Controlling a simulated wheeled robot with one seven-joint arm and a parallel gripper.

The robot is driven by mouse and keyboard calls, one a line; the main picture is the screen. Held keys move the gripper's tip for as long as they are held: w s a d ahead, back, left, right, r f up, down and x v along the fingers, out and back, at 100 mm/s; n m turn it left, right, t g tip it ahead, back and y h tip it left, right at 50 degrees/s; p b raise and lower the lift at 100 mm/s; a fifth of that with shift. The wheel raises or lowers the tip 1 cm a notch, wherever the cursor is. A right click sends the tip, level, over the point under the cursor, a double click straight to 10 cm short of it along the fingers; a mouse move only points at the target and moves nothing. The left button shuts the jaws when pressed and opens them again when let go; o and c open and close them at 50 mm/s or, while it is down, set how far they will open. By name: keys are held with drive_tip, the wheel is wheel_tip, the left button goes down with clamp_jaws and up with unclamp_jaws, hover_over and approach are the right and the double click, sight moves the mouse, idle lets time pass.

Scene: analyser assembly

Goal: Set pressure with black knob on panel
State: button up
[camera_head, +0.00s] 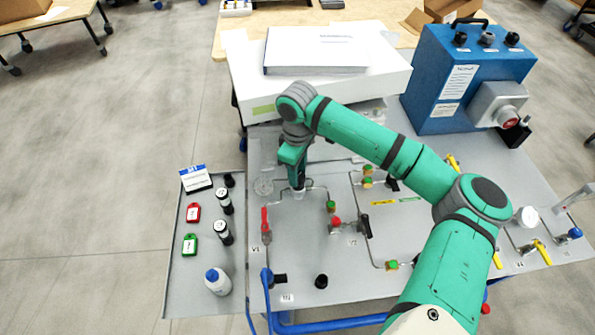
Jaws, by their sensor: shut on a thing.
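My gripper (298,187) points down at the upper left part of the grey panel (300,235). It is shut on the black knob there, just right of a round gauge (263,187). The fingers hide most of the knob, so its turn position cannot be told. The gauge reading is too small to make out.
Red valve handle V1 (265,222), a red knob (335,222) and a black valve handle (366,227) stand on the panel. A black cap (321,281) is near the front. A side tray (180,285) holds vials, tags and a white bottle (217,281). A blue box (465,75) stands behind.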

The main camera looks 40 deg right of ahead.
drive_tip(key=m, duration=0.4)
drive_tip(key=shift+w+m, duration=0.1)
drive_tip(key=shift+m, duration=0.3)
drive_tip(key=m, duration=0.5)
drive_tip(key=shift+d, duration=0.15)
drive_tip(key=m, duration=0.4)
drive_tip(key=shift+d+r+m, duration=0.1)
drive_tip(key=shift+m, duration=0.3)
drive_tip(key=shift+d+m, duration=0.1)
drive_tip(key=shift+m, duration=2.2)
drive_tip(key=o, duration=1)
drive_tip(key=shift+o, duration=0.2)
wheel_tip(320, 180, up, 11)
